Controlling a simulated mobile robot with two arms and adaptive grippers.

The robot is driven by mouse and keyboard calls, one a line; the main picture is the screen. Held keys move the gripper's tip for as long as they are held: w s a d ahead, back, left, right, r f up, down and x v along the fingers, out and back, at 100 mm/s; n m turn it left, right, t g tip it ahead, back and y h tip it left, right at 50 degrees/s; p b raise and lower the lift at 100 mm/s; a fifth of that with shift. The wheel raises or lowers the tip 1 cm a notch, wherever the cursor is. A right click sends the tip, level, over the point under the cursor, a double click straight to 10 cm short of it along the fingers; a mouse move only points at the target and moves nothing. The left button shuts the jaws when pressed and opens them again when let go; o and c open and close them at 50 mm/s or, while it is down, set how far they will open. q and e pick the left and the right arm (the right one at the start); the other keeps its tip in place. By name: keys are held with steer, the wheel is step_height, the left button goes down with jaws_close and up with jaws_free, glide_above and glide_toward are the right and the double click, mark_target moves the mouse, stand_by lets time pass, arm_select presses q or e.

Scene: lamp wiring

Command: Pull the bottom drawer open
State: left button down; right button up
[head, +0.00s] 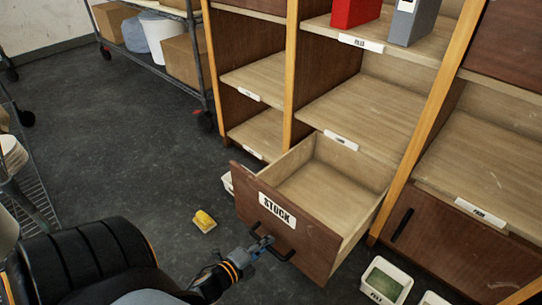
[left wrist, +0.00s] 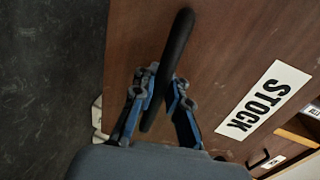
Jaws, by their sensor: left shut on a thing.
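The bottom drawer (head: 290,222) has a brown wooden front with a white STOCK label, and it stands pulled out from the shelf unit. Its inside looks empty. My left gripper (head: 266,242) is at the drawer front, shut on the black bar handle (head: 283,252) below the label. In the left wrist view, the blue fingers of the gripper (left wrist: 163,92) are on both sides of the handle (left wrist: 178,45), with the STOCK label (left wrist: 264,100) to the right. My right gripper is not in view.
A yellow object (head: 205,221) lies on the dark floor left of the drawer. A white bin (head: 385,281) stands on the floor to its right. A wire rack with boxes (head: 185,58) stands at the back left.

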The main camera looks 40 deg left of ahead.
arm_select(q)
steer(key=shift+r, duration=0.1)
steer(key=c, duration=1.4)
jaws_free()
steer(key=shift+o, duration=0.2)
steer(key=v, duration=1.2)
